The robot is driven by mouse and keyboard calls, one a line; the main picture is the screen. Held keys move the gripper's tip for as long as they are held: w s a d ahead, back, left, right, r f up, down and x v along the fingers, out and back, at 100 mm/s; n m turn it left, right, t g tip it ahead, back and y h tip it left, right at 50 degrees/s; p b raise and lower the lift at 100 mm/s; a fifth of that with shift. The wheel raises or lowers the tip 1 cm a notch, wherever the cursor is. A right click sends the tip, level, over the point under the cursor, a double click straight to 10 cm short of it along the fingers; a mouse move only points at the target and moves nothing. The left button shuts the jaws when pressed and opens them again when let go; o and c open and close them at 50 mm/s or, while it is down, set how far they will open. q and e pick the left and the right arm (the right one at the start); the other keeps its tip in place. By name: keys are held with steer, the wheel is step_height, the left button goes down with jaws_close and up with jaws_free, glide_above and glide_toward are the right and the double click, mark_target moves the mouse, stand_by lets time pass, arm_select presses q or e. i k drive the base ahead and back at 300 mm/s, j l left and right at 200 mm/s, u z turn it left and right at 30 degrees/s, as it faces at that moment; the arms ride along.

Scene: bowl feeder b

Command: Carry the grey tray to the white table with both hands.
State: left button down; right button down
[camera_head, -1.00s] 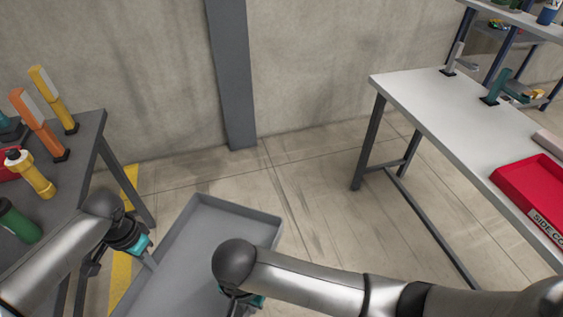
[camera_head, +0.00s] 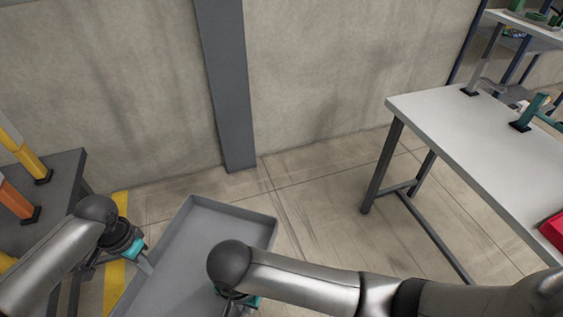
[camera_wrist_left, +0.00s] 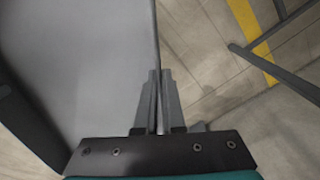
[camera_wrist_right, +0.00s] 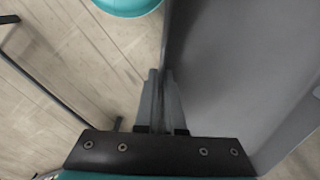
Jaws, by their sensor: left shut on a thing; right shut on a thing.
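The grey tray (camera_head: 197,250) hangs over the floor between my two arms, and nothing shows inside the part of it in view. My left gripper (camera_head: 148,268) is shut on its left wall, and the left wrist view shows the fingers (camera_wrist_left: 159,105) pinching the thin rim. My right gripper (camera_head: 236,302) is at the right wall, mostly hidden under my arm. The right wrist view shows its fingers (camera_wrist_right: 163,105) closed on that rim. The white table (camera_head: 480,140) stands at the right, apart from the tray.
A dark grey table (camera_head: 62,190) with yellow and orange items stands at the left. A red bin (camera_head: 553,230) sits on the white table, with a teal fixture (camera_head: 528,112) near its back edge. Bare floor (camera_head: 320,215) lies between the tray and the white table.

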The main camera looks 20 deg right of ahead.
mark_target(463, 135)
steer(key=i+z, duration=0.2)
steer(key=i, duration=0.55)
steer(key=i+j+z, duration=0.1)
steer(key=i+z, duration=0.15)
steer(key=i, duration=0.45)
steer(key=i+z, duration=0.5)
steer(key=k+z, duration=0.1)
steer(key=z, duration=1.65)
